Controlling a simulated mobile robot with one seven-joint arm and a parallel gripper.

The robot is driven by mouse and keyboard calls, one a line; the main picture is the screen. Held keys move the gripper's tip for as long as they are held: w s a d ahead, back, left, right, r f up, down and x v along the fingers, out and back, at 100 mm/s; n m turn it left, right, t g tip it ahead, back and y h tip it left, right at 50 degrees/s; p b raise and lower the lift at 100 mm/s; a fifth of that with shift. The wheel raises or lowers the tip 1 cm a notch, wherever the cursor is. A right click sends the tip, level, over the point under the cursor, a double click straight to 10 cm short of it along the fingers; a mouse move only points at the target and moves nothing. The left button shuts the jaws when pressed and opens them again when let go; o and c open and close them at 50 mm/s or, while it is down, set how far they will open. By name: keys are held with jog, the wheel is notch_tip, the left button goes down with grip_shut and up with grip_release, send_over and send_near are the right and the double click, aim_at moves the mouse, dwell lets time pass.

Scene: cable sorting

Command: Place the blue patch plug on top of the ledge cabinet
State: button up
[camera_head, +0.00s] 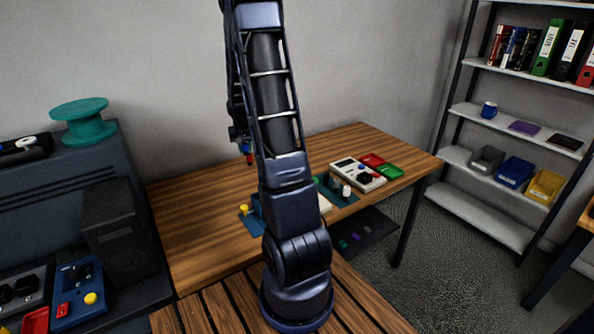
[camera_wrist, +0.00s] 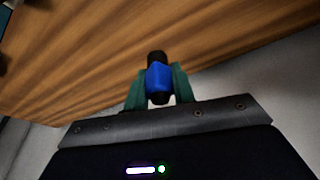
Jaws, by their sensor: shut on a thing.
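The blue patch plug (camera_wrist: 158,78), blue in the middle with black ends, sits between the two teal fingers of my gripper (camera_wrist: 158,86) in the wrist view. The fingers are shut on it from both sides. In the head view my gripper (camera_head: 244,148) hangs above the back of the wooden table, partly behind my arm, and the plug is too small to make out surely. A dark blue-grey cabinet (camera_head: 135,190) with a stepped top stands at the left, apart from my gripper; it looks like the ledge cabinet.
A teal spool (camera_head: 80,122) stands on the cabinet's upper level. A dark box (camera_head: 122,232) and a blue panel (camera_head: 78,292) are lower down. The wooden table (camera_head: 195,215) holds a white device (camera_head: 357,175) and red and green trays; its left part is clear. A shelf (camera_head: 487,200) stands right.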

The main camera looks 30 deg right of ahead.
jog(key=s+d+r+m+h, duration=0.1)
jog(key=s+d+r+m, duration=0.3)
jog(key=d, duration=0.3)
jog(key=s+d+r+m, duration=0.1)
jog(key=s+d+r, duration=0.4)
jog(key=s+d, duration=0.2)
jog(key=shift+g, duration=0.4)
notch_tip(320, 180, down, 20)
jog(key=shift+d+f, duration=0.1)
jog(key=shift+d, duration=0.05)
jog(key=shift+f, duration=0.1)
jog(key=o, duration=1)
